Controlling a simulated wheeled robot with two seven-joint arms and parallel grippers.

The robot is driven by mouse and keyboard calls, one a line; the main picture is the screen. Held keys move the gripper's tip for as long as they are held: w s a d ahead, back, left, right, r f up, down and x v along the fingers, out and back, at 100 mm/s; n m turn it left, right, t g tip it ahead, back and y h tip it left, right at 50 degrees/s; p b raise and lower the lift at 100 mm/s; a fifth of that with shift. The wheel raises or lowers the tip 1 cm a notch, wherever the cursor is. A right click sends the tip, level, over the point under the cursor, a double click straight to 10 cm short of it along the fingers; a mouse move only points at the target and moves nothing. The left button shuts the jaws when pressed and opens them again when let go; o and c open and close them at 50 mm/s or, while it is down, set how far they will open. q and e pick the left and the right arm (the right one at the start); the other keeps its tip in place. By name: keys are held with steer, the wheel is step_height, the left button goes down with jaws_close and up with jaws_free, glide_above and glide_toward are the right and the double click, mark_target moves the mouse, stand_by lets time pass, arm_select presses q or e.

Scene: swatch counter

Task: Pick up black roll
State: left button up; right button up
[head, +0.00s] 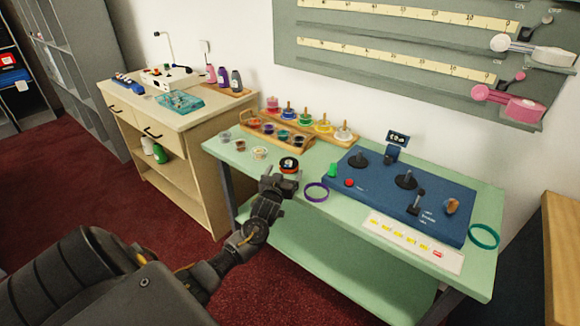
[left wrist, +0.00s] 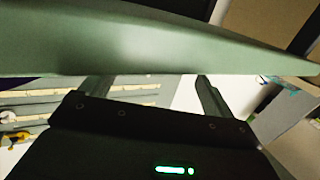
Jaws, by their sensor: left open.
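A small black roll (head: 289,164), with some red and white on it, sits near the front edge of the green table (head: 310,205). My left gripper (head: 283,178) is at that front edge, just in front of the roll in the head view. Whether it touches the roll cannot be told. In the left wrist view its two fingers (left wrist: 150,85) stand well apart with nothing visible between them, and the green table edge (left wrist: 140,50) crosses close by. The roll does not show in the left wrist view. My right gripper is in neither view.
A purple ring (head: 316,192) lies right of the roll. Small cups (head: 260,153) stand left of it and a wooden rack (head: 300,128) behind. A blue panel with black knobs (head: 385,205) fills the table's right side. A teal ring (head: 484,237) lies at the far right.

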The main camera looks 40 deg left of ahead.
mark_target(288, 165)
arm_select(q)
steer(key=shift+w+a, duration=0.1)
steer(key=shift+w, duration=0.05)
steer(key=x, duration=0.4)
steer(key=shift+w+a+p, duration=0.1)
steer(key=shift+w+p, duration=0.1)
steer(key=shift+p, duration=0.1)
steer(key=shift+w+a, duration=0.1)
steer(key=shift+w, duration=0.1)
steer(key=c, duration=0.5)
steer(key=shift+r, duration=0.1)
steer(key=c, duration=0.6)
steer(key=shift+r+b, duration=0.25)
steer(key=shift+b, duration=0.05)
steer(key=shift+f+b+v, duration=0.15)
steer(key=shift+f+v, duration=0.05)
steer(key=shift+v, duration=2.8)
steer(key=shift+f+b+v, duration=0.2)
steer(key=shift+v, duration=2.8)
steer(key=shift+f+b+v, duration=0.15)
steer(key=shift+v, duration=2.9)
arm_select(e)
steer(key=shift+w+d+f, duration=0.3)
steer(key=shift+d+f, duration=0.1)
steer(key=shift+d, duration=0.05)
